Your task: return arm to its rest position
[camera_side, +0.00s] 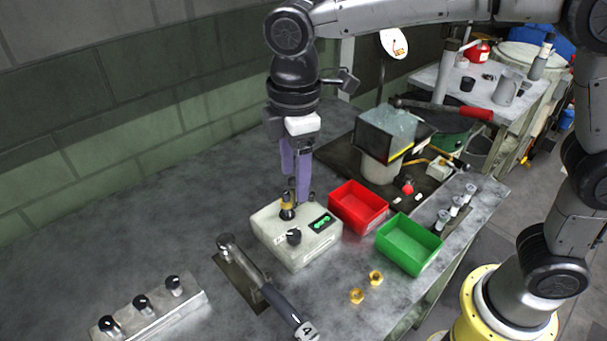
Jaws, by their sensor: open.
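My gripper (295,185) hangs from my arm with its purple fingers pointing down. It is open, and its fingertips are low over the back of a cream box (297,236).
A red bin (358,206) and a green bin (408,244) stand right of the box. Brass nuts (357,295) lie in front. A lever handle (268,291) and a knob panel (150,311) are at front left. The back left bench is clear.

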